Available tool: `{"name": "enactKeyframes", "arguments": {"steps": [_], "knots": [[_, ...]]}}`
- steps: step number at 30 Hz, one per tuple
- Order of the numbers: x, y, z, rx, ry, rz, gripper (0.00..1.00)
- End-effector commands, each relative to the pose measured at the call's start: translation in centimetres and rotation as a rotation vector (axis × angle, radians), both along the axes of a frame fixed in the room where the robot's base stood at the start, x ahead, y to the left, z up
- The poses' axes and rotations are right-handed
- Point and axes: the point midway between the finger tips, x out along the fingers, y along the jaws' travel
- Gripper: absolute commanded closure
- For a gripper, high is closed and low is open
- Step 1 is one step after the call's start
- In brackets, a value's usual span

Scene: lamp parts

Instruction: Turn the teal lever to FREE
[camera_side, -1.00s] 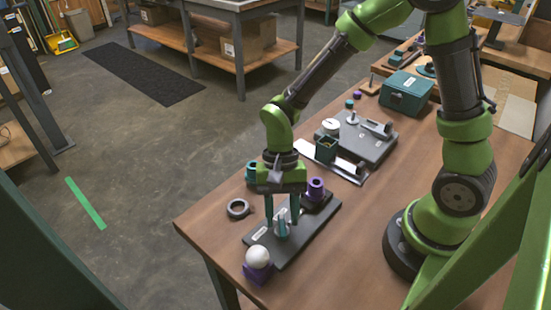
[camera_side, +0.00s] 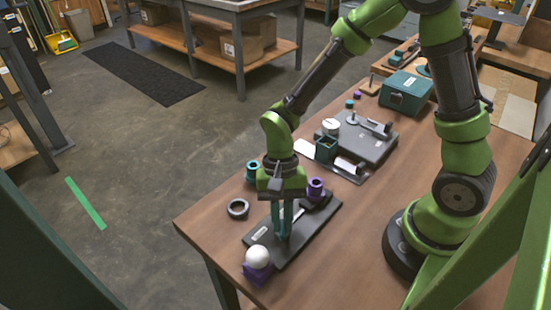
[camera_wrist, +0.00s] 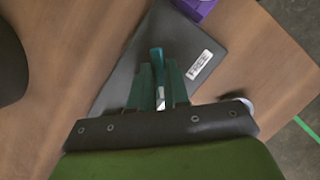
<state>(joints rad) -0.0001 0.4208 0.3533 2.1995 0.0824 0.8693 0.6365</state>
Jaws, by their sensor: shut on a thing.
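The teal lever (camera_wrist: 157,56) is mounted on a dark grey plate (camera_side: 318,226) on the wooden table. My gripper (camera_side: 283,232) reaches straight down over the plate and is shut on the lever. In the wrist view the two teal fingers (camera_wrist: 160,82) stand on either side of the lever, and its end shows beyond them. A white label reading FREE (camera_wrist: 198,65) lies on the plate to the right of the lever, apart from it. In the side view the fingers hide most of the lever.
A white ball (camera_side: 257,257) on a purple block stands at the plate's front left corner. A grey ring (camera_side: 238,208), a teal ring part (camera_side: 252,171) and a purple part (camera_side: 315,189) are close by. A grey fixture (camera_side: 368,142) and teal box (camera_side: 406,91) stand farther back.

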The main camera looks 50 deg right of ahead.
Motion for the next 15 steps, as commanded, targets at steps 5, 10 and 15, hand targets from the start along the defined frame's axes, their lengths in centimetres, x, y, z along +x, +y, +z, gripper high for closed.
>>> {"name": "enactKeyframes", "arguments": {"steps": [5, 10, 15], "knots": [[0.01, 0.04, 0.03, -0.001, 0.001, 0.052, 1.0], [0.07, 0.13, 0.02, 0.0, 0.001, 0.155, 1.0], [0.12, 0.21, 0.04, -0.001, 0.001, 0.301, 1.0]]}}
